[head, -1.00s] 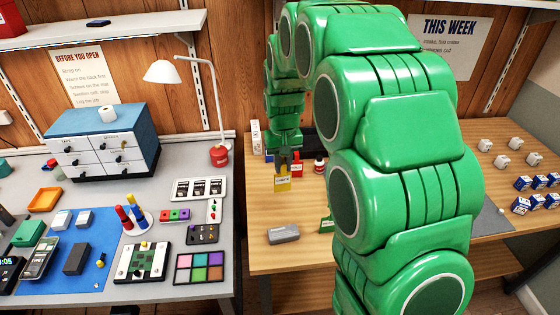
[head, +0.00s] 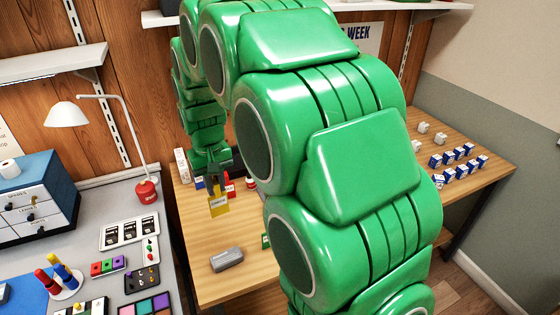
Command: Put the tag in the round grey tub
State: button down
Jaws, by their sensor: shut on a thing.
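The yellow tag (head: 219,205) hangs below my gripper (head: 214,188) over the left part of the wooden table. My gripper is shut on its upper end. Dark print shows across the tag.
Small red and white items stand behind the tag. Several blue-and-white boxes (head: 458,155) stand at the right. A grey bench (head: 105,215) with a lamp (head: 68,114) adjoins on the left.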

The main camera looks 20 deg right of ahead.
notch_tip(320, 180, up, 2)
jog(key=shift+w+d+r, duration=0.15)
jog(key=shift+r, duration=0.1)
jog(key=w+d, duration=0.4)
jog(key=d, duration=0.5)
jog(key=w+d+m, duration=0.1)
jog(key=w+d, duration=0.3)
jog(key=d, duration=0.6)
jog(key=w+d, duration=0.4)
jog(key=d, duration=0.5)
jog(key=w+d+f, duration=0.4)
jog(key=w+f, duration=0.9)
jog(key=f, duration=0.1)
jog(key=shift+f, duration=0.25)
jog(key=shift+w+d+f, duration=0.1)
jog(key=shift+w+f, duration=0.05)
jog(key=shift+w, duration=0.05)
jog(key=shift+w+f, duration=0.15)
jog(key=shift+f, duration=1.65)
